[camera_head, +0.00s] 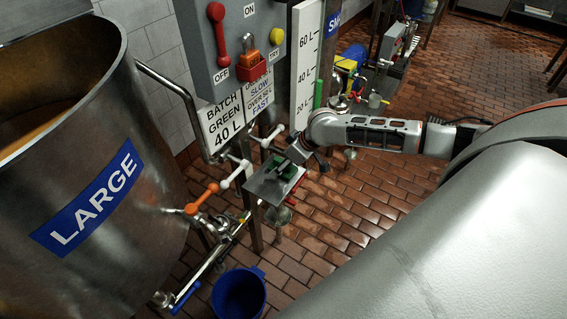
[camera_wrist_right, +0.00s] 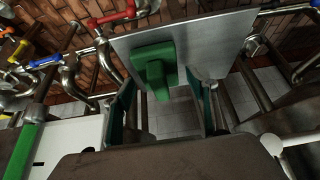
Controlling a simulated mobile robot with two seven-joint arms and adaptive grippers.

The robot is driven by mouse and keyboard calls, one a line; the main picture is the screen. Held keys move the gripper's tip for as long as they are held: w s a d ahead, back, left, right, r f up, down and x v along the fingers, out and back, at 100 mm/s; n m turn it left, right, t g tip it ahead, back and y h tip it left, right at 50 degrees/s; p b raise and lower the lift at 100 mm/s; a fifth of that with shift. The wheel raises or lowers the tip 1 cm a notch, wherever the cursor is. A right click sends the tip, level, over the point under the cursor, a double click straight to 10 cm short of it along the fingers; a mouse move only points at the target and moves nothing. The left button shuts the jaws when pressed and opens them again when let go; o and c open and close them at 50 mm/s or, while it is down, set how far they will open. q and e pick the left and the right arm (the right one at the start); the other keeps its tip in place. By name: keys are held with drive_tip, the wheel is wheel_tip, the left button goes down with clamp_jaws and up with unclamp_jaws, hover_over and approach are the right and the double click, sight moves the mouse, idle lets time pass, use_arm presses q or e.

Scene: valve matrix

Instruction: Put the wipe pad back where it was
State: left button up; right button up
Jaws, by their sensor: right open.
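The green wipe pad (camera_wrist_right: 154,66) lies on a small metal shelf (camera_wrist_right: 205,38) in the right wrist view, with a raised green block on it. In the head view the pad (camera_head: 288,171) shows partly behind my gripper, on the shelf (camera_head: 262,188). My right gripper (camera_wrist_right: 163,110) is open, its two fingers apart on either side of the pad's near end. In the head view my right gripper (camera_head: 284,164) is right over the shelf. I cannot tell whether a finger touches the pad. My left gripper is not in view.
A large steel tank (camera_head: 100,190) stands at left. Pipes with an orange valve handle (camera_head: 201,199) and a blue handle (camera_head: 186,298) run beside it. A blue bucket (camera_head: 239,294) stands on the floor. A grey switch box (camera_head: 232,45) hangs above the shelf.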

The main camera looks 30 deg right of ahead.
drive_tip(key=shift+r, duration=0.1)
drive_tip(key=p+v, duration=0.3)
drive_tip(key=v, duration=0.8)
drive_tip(key=s+a+f+n+t+y, duration=0.15)
drive_tip(key=s+a+f, duration=0.3)
drive_tip(key=a, duration=0.65)
drive_tip(key=s+a+f+t+y, duration=0.2)
drive_tip(key=s+a+f, duration=0.25)
drive_tip(key=a, duration=0.55)
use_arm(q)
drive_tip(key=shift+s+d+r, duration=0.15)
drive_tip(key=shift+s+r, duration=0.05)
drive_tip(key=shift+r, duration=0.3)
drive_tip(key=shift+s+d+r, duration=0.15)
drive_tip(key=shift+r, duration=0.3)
use_arm(e)
drive_tip(key=s+d+f+m+t+h, duration=0.1)
drive_tip(key=s+f, duration=0.4)
drive_tip(key=s, duration=0.6)
drive_tip(key=shift+s+d+f+m+h, duration=0.2)
drive_tip(key=shift+d+m+h, duration=0.2)
drive_tip(key=shift+h, duration=0.65)
drive_tip(key=shift+t, duration=0.25)
